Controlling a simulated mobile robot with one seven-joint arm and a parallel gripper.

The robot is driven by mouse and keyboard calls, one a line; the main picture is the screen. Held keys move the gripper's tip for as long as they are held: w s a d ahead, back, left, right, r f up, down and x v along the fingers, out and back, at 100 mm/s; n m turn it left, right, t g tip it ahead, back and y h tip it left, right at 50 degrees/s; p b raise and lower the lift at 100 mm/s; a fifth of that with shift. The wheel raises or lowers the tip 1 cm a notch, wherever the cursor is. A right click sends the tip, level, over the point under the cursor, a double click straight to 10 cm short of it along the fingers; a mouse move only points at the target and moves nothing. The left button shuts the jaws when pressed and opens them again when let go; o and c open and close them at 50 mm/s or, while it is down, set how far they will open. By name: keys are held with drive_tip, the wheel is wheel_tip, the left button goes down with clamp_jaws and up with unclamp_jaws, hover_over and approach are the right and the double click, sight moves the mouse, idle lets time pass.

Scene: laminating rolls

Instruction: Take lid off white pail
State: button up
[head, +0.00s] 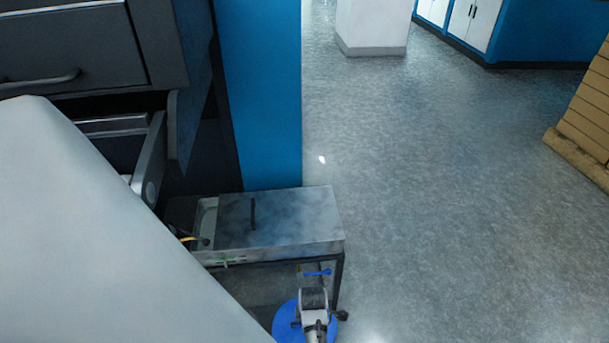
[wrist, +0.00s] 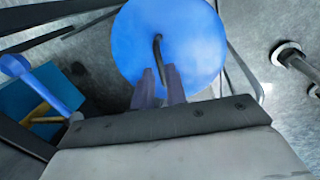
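A round blue lid (wrist: 195,45) with a dark bar handle (wrist: 157,48) across its middle shows in the wrist view. In the head view the blue disc (head: 285,324) is at the bottom edge, partly covered by my arm's end. The pail under the lid is hidden. My gripper (wrist: 160,72) is over the lid, one finger on each side of the handle. The gap is narrow, and I cannot tell whether the fingers press on the handle. The lid appears to be in place, but its underside is not visible.
A grey metal box (head: 280,225) with a dark handle stands on a low frame just behind the lid. A blue column (head: 260,95) rises behind the box. The floor (head: 440,200) to the right is open.

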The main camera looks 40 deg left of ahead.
drive_tip(key=shift+w+a+f+b, duration=0.1)
drive_tip(key=shift+w+a+f, duration=0.1)
drive_tip(key=shift+f, duration=0.95)
drive_tip(key=shift+w+a+f+b, duration=0.15)
drive_tip(key=shift+a+f, duration=0.1)
drive_tip(key=shift+f, duration=0.85)
drive_tip(key=shift+w+a+f+b, duration=0.1)
drive_tip(key=shift+w+a+f, duration=0.1)
drive_tip(key=shift+f, duration=0.95)
clamp_jaws()
drive_tip(key=shift+r, duration=0.15)
